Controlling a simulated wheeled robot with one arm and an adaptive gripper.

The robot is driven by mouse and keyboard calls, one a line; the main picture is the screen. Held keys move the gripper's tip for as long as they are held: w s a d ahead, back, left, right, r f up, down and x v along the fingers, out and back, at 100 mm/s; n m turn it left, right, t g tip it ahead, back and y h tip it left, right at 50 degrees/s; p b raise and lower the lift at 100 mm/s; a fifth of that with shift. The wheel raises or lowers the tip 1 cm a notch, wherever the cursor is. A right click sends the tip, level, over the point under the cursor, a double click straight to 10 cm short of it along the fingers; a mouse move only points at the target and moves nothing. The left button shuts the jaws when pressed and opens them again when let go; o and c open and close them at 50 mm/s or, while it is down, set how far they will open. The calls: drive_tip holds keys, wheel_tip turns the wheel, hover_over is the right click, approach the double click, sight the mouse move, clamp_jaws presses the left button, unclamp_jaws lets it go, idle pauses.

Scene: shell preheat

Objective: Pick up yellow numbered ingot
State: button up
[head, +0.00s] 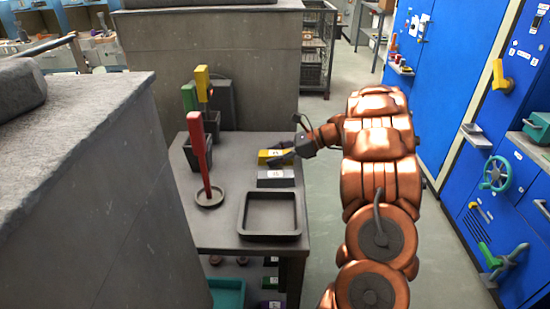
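The yellow ingot (266,154) is on the grey table, toward its far right part, with a small pale label on it. A grey labelled block (275,175) is right in front of it, nearer to me. My gripper (284,156) reaches in from the right, and its dark fingers are at the right end of the yellow ingot, covering part of it. I cannot tell whether the fingers touch the ingot or are closed on it. The number on the label is too small to read.
An empty dark tray (270,235) is at the table's front right. A red-handled tool (199,160) stands in a round dish (210,204). Green (189,97) and yellow (202,82) handles rise from dark holders behind. A large grey block (85,200) stands left.

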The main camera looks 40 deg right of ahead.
clamp_jaws()
idle(0.3)
